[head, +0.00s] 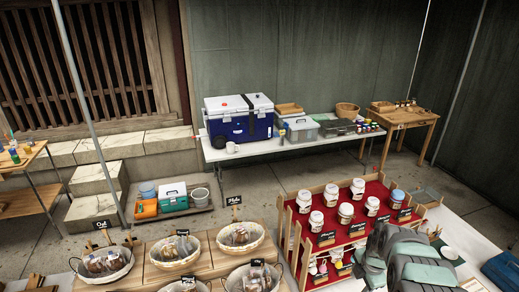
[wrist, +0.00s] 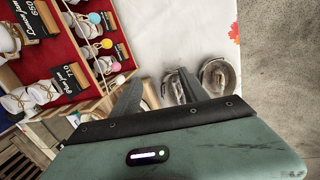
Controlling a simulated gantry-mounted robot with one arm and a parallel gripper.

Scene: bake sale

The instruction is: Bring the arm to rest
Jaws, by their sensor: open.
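My gripper (wrist: 158,90) shows in the wrist view with its two dark fingers spread apart. Nothing is held between them. The fingers point over the white-covered table beside the red stepped stand. In the head view my grey-green arm (head: 408,268) is at the lower right, in front of the stand's right side. It hides part of the stand and the table behind it. The fingertips cannot be made out in the head view.
The red stand (head: 325,244) holds several white-lidded jars. Bread baskets (head: 104,278) stand to its left. In the wrist view, metal-looking containers (wrist: 217,80) lie near the fingers, and white cloth (wrist: 190,30) is clear beyond. A blue cooler (head: 238,126) stands on the back table.

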